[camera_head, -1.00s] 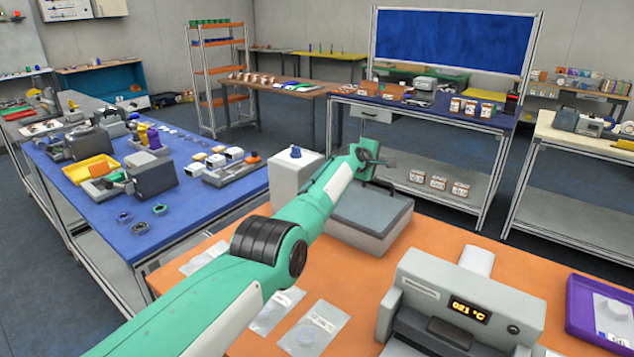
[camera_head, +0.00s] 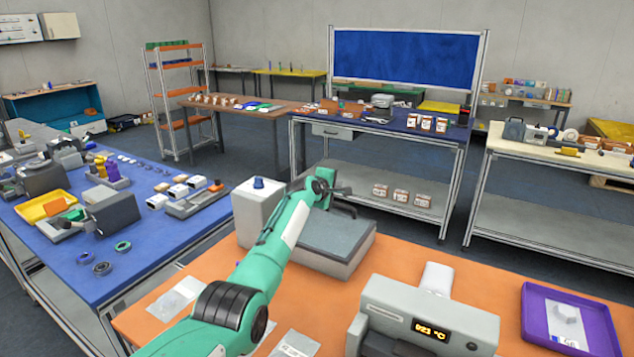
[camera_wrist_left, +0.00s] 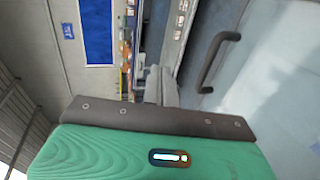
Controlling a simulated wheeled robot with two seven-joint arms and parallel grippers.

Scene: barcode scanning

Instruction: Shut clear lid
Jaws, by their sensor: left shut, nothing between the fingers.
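A grey box with a flat, bluish-grey lid (camera_head: 333,230) stands at the far edge of the orange table (camera_head: 440,268). The lid appears to lie level on the box. Its dark handle (camera_wrist_left: 215,60) shows in the left wrist view, on the pale lid panel (camera_wrist_left: 275,65). My left gripper (camera_head: 340,190) is over the far left part of the box, shut and empty. Its fingers show in the left wrist view (camera_wrist_left: 160,86), to the left of the handle and apart from it in the picture. I cannot tell whether the gripper touches the lid. My right gripper is not in view.
A white block with a blue knob (camera_head: 258,208) stands close left of the box. The table right of the box is mostly clear.

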